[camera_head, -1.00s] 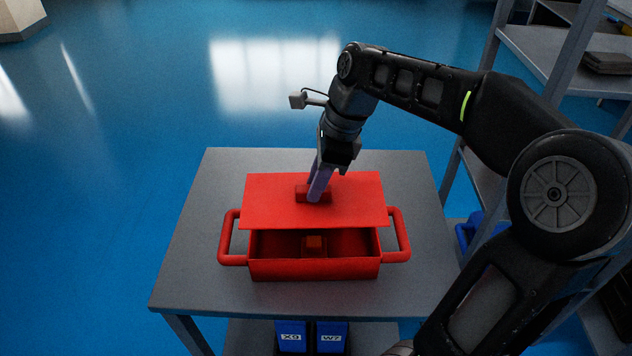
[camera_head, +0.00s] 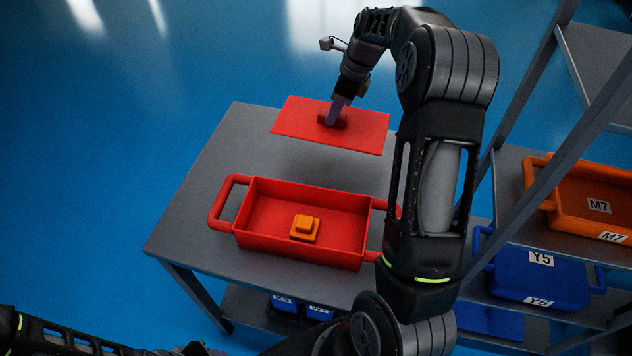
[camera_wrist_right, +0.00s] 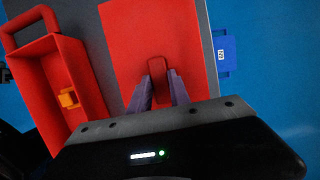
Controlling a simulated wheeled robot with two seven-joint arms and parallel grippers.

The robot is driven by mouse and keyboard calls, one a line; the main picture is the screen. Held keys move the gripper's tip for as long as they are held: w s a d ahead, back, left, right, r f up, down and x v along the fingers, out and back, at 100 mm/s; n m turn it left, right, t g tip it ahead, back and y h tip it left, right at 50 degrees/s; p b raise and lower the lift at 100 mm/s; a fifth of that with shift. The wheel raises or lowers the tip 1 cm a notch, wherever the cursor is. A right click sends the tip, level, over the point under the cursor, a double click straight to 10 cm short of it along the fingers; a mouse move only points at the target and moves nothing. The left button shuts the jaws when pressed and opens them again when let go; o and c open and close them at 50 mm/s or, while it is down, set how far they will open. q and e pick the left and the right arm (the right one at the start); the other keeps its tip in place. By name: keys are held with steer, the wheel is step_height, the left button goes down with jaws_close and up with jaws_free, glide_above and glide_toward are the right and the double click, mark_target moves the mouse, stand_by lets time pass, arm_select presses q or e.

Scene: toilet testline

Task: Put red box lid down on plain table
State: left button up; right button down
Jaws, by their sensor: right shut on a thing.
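The red box lid (camera_head: 300,121) is a flat red plate with a raised handle (camera_wrist_right: 157,70). My right gripper (camera_head: 337,116) is shut on the lid's handle and holds the lid behind the red box, over the back part of the table. Whether the lid touches the table top is hard to tell. The red box (camera_head: 262,248) stands open on the grey plain table (camera_head: 215,150), with an orange stepped block (camera_head: 306,226) inside. The lid (camera_wrist_right: 125,35) fills the middle of the right wrist view, beside the box (camera_wrist_right: 40,95). My left gripper is not in view.
A shelf rack stands at the right with an orange crate (camera_head: 575,200) and a blue bin (camera_head: 535,278). Small blue bins (camera_head: 285,303) sit on the table's lower shelf. The table's left side is bare. My right arm covers the table's right side.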

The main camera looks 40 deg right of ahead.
steer(key=shift+w+a+r, duration=0.15)
steer(key=shift+w+r, duration=0.05)
steer(key=shift+w, duration=0.15)
steer(key=shift+f+p, duration=0.45)
steer(key=shift+f, duration=2.7)
steer(key=shift+s+f+p, duration=0.1)
steer(key=shift+f+p, duration=0.25)
steer(key=shift+f, duration=1.55)
steer(key=shift+f, duration=0.2)
steer(key=c, duration=1.2)
jaws_free()
